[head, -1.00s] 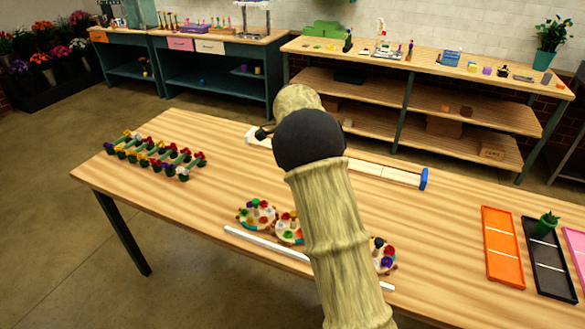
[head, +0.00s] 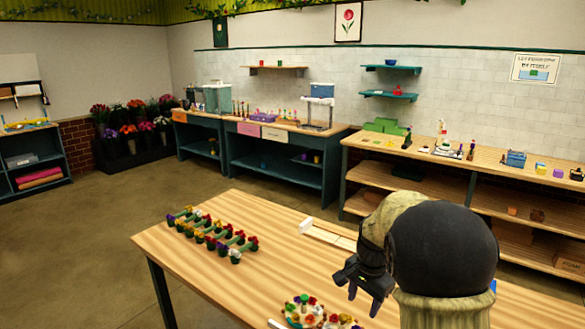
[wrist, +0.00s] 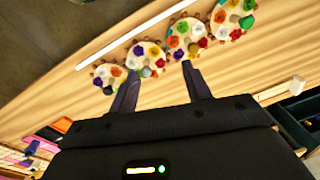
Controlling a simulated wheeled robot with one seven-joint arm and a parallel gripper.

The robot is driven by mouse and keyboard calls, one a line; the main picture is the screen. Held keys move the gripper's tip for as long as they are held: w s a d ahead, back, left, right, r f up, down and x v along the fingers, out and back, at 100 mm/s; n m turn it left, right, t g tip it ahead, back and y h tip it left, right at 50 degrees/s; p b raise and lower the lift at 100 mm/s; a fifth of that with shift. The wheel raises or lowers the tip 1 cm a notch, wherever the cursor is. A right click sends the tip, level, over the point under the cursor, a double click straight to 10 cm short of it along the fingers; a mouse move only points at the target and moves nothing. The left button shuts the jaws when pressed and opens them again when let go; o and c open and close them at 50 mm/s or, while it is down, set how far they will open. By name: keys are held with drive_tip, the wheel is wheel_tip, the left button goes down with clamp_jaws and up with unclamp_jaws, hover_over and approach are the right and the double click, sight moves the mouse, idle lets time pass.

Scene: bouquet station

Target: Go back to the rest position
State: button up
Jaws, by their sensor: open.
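My gripper (head: 365,290) is above the wooden table (head: 215,267) in the head view, its dark fingers pointing down. In the wrist view my gripper (wrist: 160,90) has its two fingers spread apart with nothing between them. My arm covers the right part of the table in the head view. Several round boards with colourful flowers stand in a row past the fingertips in the wrist view, one of them (wrist: 183,38) near the middle. One round board (head: 303,310) shows at the bottom of the head view.
A rack of small flowers (head: 212,236) stands on the table's left part. A white strip (wrist: 137,33) runs beside the round boards. A long shelf bench (head: 480,170) and blue-green cabinets (head: 270,165) stand along the back wall. The floor left of the table is clear.

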drive_tip(key=s+a+f+n, duration=0.1)
drive_tip(key=s+n, duration=0.4)
drive_tip(key=s, duration=0.4)
drive_tip(key=s+a+f+n+t, duration=0.1)
drive_tip(key=s+n, duration=0.4)
drive_tip(key=s, duration=0.5)
drive_tip(key=shift+f+t, duration=0.3)
drive_tip(key=shift+f, duration=0.3)
